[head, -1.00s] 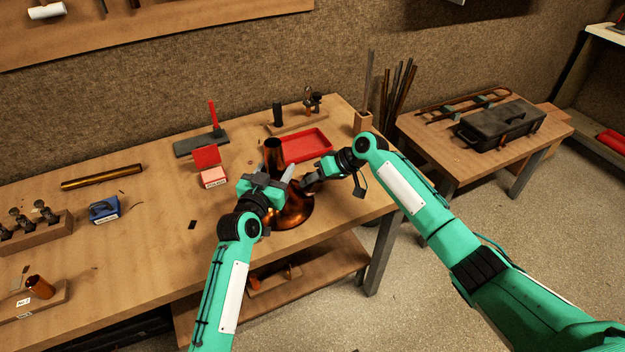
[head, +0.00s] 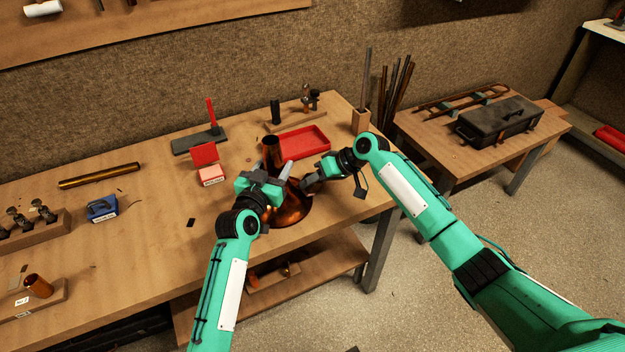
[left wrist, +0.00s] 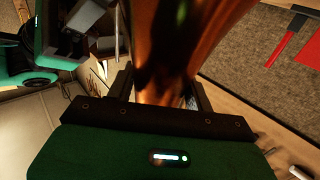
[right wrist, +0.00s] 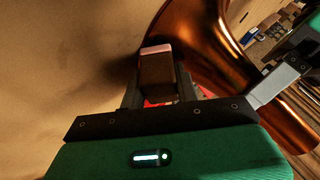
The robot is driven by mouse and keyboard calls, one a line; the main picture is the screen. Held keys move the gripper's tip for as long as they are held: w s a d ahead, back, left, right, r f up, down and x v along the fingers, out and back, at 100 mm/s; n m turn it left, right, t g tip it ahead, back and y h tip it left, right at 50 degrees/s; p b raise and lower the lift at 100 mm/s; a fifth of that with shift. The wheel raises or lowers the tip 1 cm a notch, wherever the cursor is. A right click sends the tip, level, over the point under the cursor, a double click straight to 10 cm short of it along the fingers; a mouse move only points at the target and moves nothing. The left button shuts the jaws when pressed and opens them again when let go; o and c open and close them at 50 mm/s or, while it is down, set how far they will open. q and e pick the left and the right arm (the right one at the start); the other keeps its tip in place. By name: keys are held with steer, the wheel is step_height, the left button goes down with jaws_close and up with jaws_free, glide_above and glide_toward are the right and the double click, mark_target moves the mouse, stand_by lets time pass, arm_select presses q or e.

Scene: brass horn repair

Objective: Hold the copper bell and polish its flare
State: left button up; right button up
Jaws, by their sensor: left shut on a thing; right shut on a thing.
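The copper bell (head: 292,212) stands flare down near the right front of the workbench, its narrow tube (head: 271,150) pointing up. My left gripper (head: 279,180) is shut around the bell's tube. The left wrist view shows the copper (left wrist: 165,50) between its fingers. My right gripper (head: 307,184) is low at the bell's right side, shut on a small dark block with a pale pink edge (right wrist: 157,70). In the right wrist view the block is beside the curved copper flare (right wrist: 210,40); I cannot tell if they touch. My left gripper hides part of the bell.
A red tray (head: 303,142) lies just behind the bell. A copper tube (head: 100,176) and a blue tool (head: 102,208) lie farther left. The bench front edge is close.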

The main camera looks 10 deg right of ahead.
stand_by(0.5)
steer(key=shift+w, duration=0.3)
steer(key=shift+w+a, duration=0.2)
steer(key=shift+w, duration=0.2)
stand_by(0.5)
steer(key=shift+w+a, duration=0.1)
steer(key=shift+w, duration=0.25)
steer(key=shift+w+a+f, duration=0.1)
steer(key=shift+w, duration=0.15)
stand_by(0.6)
steer(key=shift+s, duration=0.3)
steer(key=shift+s+d, duration=0.2)
steer(key=shift+s, duration=0.2)
steer(key=shift+s, duration=0.1)
stand_by(0.5)
